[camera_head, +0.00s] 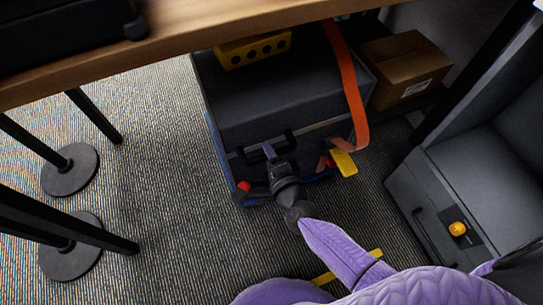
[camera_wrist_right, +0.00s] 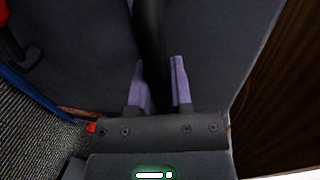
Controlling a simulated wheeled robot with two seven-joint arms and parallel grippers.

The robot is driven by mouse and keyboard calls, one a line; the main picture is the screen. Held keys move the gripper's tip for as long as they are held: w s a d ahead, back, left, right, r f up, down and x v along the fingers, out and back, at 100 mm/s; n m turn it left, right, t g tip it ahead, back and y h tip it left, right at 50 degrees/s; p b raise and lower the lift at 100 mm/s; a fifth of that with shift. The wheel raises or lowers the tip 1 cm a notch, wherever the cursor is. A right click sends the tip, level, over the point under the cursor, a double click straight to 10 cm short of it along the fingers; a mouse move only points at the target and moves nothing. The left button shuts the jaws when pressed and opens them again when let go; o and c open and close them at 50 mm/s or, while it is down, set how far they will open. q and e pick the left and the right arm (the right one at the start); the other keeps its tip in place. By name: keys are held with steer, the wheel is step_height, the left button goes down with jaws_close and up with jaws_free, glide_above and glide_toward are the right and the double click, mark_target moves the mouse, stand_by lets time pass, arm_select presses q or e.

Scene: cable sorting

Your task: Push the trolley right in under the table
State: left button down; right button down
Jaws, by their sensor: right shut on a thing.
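The trolley is low, with a blue edge (camera_head: 217,150), and carries a large dark grey case (camera_head: 275,95). The wooden table (camera_head: 190,45) crosses the top of the head view and hides the trolley's far end; the near end shows on this side of the table edge. My right gripper (camera_head: 272,158) is at the near face of the case, shut on a black handle (camera_head: 290,140). In the right wrist view, its purple fingers (camera_wrist_right: 160,88) stand either side of the black bar (camera_wrist_right: 150,40). My left gripper is not in view.
A yellow block with holes (camera_head: 252,50) and an orange strap (camera_head: 346,75) are on the case. A cardboard box (camera_head: 405,65) stands close on the right. A grey cabinet (camera_head: 440,205) is nearer right. Black legs with round bases (camera_head: 70,170) stand left, with bare carpet between.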

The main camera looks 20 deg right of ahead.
steer(key=shift+w+r, duration=0.1)
steer(key=shift+w, duration=0.1)
steer(key=c, duration=0.5)
jaws_free()
steer(key=shift+c, duration=0.2)
arm_select(q)
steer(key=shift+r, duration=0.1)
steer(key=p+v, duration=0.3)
steer(key=p, duration=0.1)
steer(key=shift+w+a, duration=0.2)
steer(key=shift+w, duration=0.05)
arm_select(e)
steer(key=v, duration=1)
